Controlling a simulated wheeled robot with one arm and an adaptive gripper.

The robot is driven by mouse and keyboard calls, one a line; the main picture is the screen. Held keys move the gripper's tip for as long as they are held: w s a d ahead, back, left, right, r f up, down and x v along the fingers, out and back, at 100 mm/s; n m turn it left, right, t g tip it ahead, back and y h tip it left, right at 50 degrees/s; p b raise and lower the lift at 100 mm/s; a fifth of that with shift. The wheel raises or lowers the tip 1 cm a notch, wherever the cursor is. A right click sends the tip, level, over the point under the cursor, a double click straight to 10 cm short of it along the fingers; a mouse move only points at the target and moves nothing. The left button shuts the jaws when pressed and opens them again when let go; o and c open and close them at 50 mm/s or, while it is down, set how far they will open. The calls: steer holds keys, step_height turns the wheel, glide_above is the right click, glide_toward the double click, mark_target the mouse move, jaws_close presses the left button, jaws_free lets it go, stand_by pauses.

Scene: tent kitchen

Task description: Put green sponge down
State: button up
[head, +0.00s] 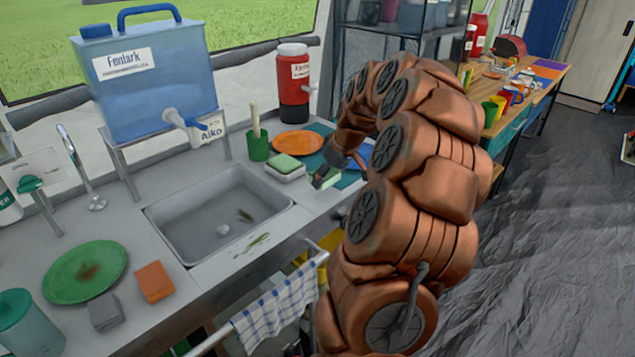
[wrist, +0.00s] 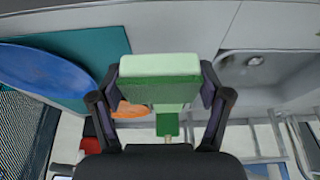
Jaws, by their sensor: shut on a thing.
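My gripper (wrist: 160,100) is shut on the green sponge (wrist: 160,66), a pale green block between both fingers in the wrist view. In the head view my gripper (head: 326,179) is low at the counter's front edge, right of the sink, with a bit of pale green showing at its tips. My arm covers part of this area. Another green-topped block (head: 285,162) sits on a whitish base just left of my gripper. Whether the held sponge touches the counter I cannot tell.
The sink (head: 210,215) lies to the left, with scraps in it. A blue plate (wrist: 40,78) lies left in the wrist view. A towel (head: 275,315) hangs in front.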

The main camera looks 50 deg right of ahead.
mark_target(318, 193)
steer(key=shift+w+a+f, duration=0.15)
steer(key=shift+w+a, duration=0.15)
steer(key=shift+w, duration=0.45)
steer(key=shift+w+a+f, duration=0.1)
steer(key=shift+w+a, duration=0.15)
steer(key=shift+w, duration=0.5)
steer(key=shift+f+p, duration=0.55)
steer(key=shift+f, duration=1.05)
steer(key=shift+f, duration=0.15)
steer(key=o, duration=1.4)
steer(key=shift+r, duration=0.25)
steer(key=b+v, duration=0.1)
steer(key=v, duration=1.1)
